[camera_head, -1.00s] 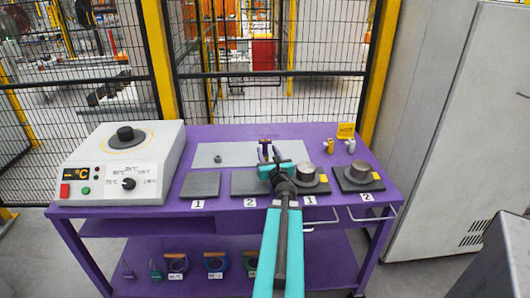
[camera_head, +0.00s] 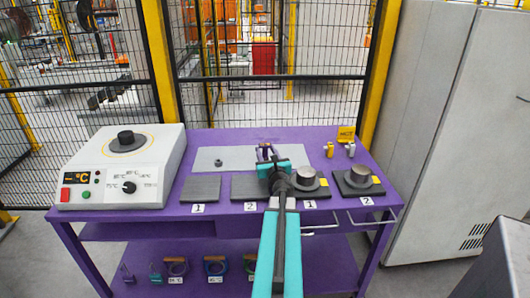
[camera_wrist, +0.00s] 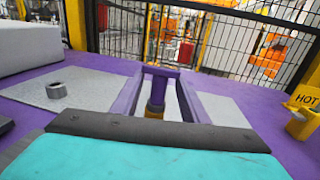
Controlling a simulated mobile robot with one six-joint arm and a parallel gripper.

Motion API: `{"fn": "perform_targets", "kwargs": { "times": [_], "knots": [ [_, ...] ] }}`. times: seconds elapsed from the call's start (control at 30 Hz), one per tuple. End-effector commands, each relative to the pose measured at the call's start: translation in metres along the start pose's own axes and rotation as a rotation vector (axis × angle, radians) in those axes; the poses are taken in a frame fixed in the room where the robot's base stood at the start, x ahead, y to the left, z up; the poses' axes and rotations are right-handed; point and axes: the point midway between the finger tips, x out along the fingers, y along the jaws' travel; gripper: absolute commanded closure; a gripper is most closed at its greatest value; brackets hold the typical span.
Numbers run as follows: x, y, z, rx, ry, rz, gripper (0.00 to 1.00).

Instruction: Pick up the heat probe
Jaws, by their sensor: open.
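I cannot clearly identify the heat probe. A slim upright piece (camera_wrist: 157,92), purple above and gold-brown and dark below, stands just beyond the gripper's edge in the wrist view. Purple bars (camera_wrist: 127,99) flank it, and a purple crosspiece runs at its top. I cannot tell whether these bars are fingers or a stand. In the head view the purple piece (camera_head: 265,151) is at the far end of my teal gripper (camera_head: 275,168), over the back middle of the table. My gripper is open; its fingertips are not clear, and no hold shows.
The purple table (camera_head: 225,136) carries a heater box (camera_head: 120,165) at left, a grey plate (camera_head: 205,158), dark pads (camera_head: 200,188) and round metal parts (camera_head: 360,172). A yellow HOT sign (camera_head: 345,134) stands at back right, near small yellow (camera_head: 328,150) and grey (camera_head: 350,149) pieces. Mesh fencing is behind.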

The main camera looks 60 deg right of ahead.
Motion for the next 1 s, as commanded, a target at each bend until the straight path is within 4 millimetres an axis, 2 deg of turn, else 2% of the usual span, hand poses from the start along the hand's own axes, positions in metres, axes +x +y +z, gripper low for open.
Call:
{"fn": "perform_targets", "kwargs": {
  "times": [0.53,1.0],
  "knots": [
    [0.045,-0.001,0.0,0.0,0.0,0.0,0.6],
    [0.05,0.0,0.0,0.0,0.0,0.0,0.6]
  ]
}}
